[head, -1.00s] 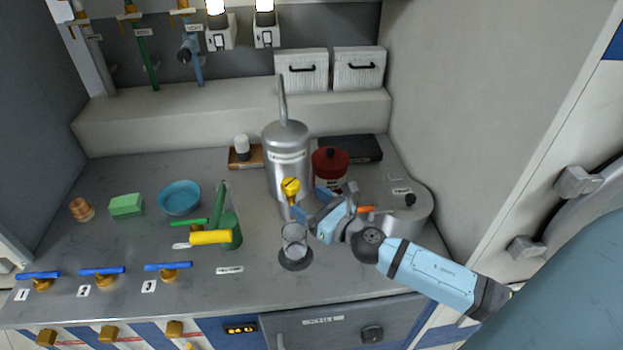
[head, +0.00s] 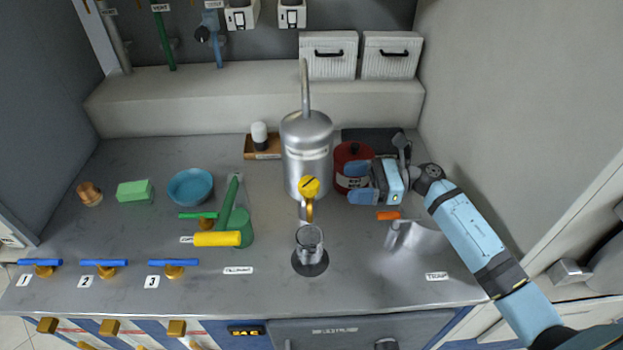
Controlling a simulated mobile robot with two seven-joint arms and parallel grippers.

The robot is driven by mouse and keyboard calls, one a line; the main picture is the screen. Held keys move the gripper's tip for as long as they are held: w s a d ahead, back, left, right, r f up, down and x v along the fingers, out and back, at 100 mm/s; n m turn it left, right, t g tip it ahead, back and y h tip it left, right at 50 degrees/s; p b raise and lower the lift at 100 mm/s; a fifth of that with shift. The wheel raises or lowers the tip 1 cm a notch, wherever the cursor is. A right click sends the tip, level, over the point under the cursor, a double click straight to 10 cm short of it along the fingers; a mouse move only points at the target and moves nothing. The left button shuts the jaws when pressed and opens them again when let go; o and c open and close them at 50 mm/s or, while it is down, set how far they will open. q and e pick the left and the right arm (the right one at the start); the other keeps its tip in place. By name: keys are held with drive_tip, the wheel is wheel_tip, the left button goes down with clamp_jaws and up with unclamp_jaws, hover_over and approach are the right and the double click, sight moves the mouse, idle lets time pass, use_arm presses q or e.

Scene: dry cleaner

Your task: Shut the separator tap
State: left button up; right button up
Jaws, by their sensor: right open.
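The separator (head: 306,150) is a grey metal cylinder with a thin pipe rising from its top, standing mid-counter. Its tap has a round yellow knob (head: 309,187) with a dark line across it, above a brass spout (head: 309,211). I cannot tell for sure whether the tap is open or shut. A clear glass (head: 309,243) stands on a dark round base below the spout. My right gripper (head: 359,182) is open and empty, right of the tap and apart from it, its fingers pointing left in front of the red can. My left gripper is not in view.
The red can (head: 349,157) and a dark flat case (head: 375,141) are right of the separator. An orange-handled item (head: 388,215) lies near a metal trough (head: 425,240).

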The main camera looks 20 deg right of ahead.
sight(309, 183)
drive_tip(key=p+x, duration=0.2)
drive_tip(key=x, duration=0.7)
drive_tip(key=shift+w+a, duration=0.15)
drive_tip(key=shift+a, duration=0.1)
drive_tip(key=shift+w+a, duration=0.15)
drive_tip(key=shift+a, duration=0.25)
drive_tip(key=c, duration=0.9)
